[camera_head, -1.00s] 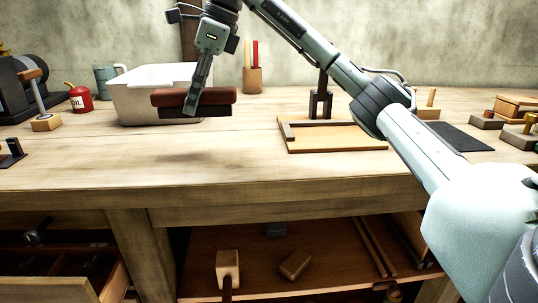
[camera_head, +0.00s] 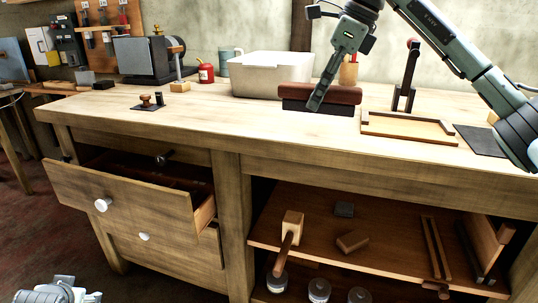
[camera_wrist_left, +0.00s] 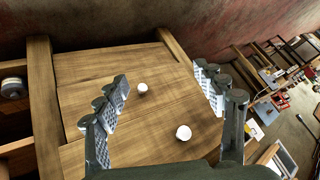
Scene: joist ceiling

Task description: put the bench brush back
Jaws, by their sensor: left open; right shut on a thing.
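The bench brush (camera_head: 340,95), a reddish-brown block with dark bristles beneath, is held level in front of the pale bin, over the bench top (camera_head: 240,118). My right gripper (camera_head: 316,102) is shut on it, its fingers covering part of its left half. The gap below the bristles is hard to judge. An upper drawer (camera_head: 140,205) with a white knob stands pulled out at the left. My left gripper shows only in part at the head view's bottom left; in the left wrist view its fingers (camera_wrist_left: 165,100) are open and empty, facing wooden fronts with two white knobs (camera_wrist_left: 183,132).
The pale bin (camera_head: 270,75) stands behind the brush, with a red oil can (camera_head: 206,73) to its left. A shallow wooden tray (camera_head: 410,134) lies right of the brush. A mallet (camera_head: 290,228) and blocks lie on the shelf below. The front bench top is mostly clear.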

